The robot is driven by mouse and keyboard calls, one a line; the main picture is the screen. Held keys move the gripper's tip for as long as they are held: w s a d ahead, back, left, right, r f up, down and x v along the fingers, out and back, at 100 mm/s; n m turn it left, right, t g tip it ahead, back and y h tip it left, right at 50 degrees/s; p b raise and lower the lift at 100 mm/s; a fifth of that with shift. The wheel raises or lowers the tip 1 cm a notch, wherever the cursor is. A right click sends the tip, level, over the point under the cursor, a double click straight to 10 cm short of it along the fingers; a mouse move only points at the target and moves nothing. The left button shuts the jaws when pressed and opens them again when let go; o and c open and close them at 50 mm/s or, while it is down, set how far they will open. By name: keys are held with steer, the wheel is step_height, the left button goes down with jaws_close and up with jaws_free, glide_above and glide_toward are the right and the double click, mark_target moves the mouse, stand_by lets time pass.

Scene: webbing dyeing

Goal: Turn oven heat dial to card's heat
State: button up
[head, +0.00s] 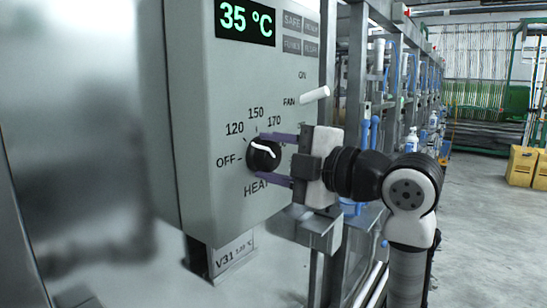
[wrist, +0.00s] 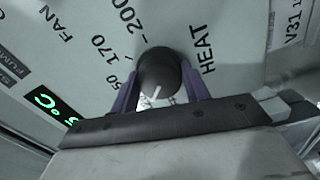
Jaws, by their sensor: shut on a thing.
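The heat dial (head: 264,155) is a round black knob with a white pointer line, on the grey oven panel (head: 210,90). OFF, 120, 150 and 170 are printed around it, with HEAT below. The pointer slants to the upper left, roughly toward 120; its exact setting is unclear. My gripper (head: 257,157) is shut on the dial, one purple finger above and one below. In the wrist view, the fingers flank the dial (wrist: 160,72), and 200 shows too. A white card (head: 234,257) under the panel reads V31 with a small temperature, hard to read.
A green display (head: 246,20) reads 35 °C. A white fan lever (head: 314,95) sticks out above my gripper. A metal frame (head: 355,80) stands close to the right of the panel. Yellow boxes (head: 523,167) stand far right, with open floor before them.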

steer(key=o, duration=1)
steer(key=shift+d, duration=0.1)
steer(key=b+v, duration=0.4)
steer(key=v, duration=0.9)
steer(key=shift+s+d, duration=0.25)
steer(key=shift+d, duration=0.05)
